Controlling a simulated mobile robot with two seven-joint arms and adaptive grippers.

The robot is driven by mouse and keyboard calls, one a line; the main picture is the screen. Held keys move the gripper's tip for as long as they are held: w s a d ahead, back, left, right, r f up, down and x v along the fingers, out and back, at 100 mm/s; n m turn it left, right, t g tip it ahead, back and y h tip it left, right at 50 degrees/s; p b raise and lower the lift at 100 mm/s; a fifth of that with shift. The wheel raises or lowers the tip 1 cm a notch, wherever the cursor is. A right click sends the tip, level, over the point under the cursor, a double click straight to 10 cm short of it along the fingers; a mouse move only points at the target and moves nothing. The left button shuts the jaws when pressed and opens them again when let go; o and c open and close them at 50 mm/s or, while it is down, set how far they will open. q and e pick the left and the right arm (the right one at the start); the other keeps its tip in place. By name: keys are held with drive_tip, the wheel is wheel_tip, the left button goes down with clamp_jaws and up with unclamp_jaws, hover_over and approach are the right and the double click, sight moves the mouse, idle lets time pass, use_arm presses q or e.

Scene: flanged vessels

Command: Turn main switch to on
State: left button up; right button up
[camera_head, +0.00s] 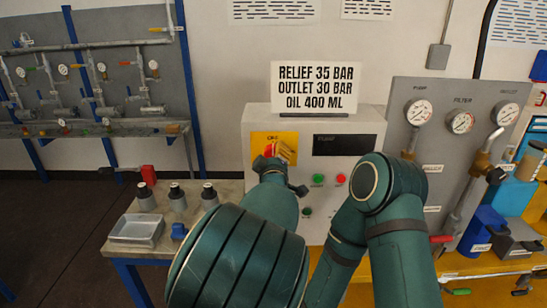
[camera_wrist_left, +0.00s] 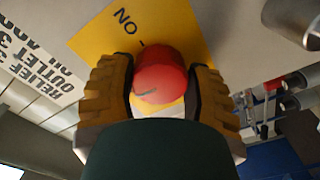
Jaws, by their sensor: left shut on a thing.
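The main switch is a red knob (camera_wrist_left: 160,78) on a yellow plate (camera_wrist_left: 105,32). The plate's printed "ON" appears upside down in the left wrist view. My left gripper (camera_wrist_left: 163,92) has its two tan, ridged fingers on either side of the red knob, shut on it. In the head view the yellow plate (camera_head: 258,140) is at the upper left of the light control panel, and my left gripper (camera_head: 275,155) covers most of the knob. The knob's exact pointing direction cannot be told. My right gripper is not in view.
The control panel (camera_head: 365,117) has a dark display (camera_head: 344,145), a green button (camera_head: 318,180) and a red button (camera_head: 340,180). A sign (camera_head: 316,88) stands on top. A gauge board (camera_head: 450,130) is at right. A bench (camera_head: 150,245) with a metal tray (camera_head: 137,230) is at left.

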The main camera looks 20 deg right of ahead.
use_arm(q)
drive_tip(key=shift+m, duration=0.3)
drive_tip(key=m+b, duration=0.1)
drive_tip(key=m, duration=0.1)
drive_tip(key=shift+f+m, duration=0.1)
drive_tip(key=shift+m, duration=0.2)
drive_tip(key=m, duration=0.3)
drive_tip(key=shift+m+b, duration=0.3)
drive_tip(key=m, duration=1.1)
drive_tip(key=shift+a, duration=0.15)
drive_tip(key=o, duration=1.2)
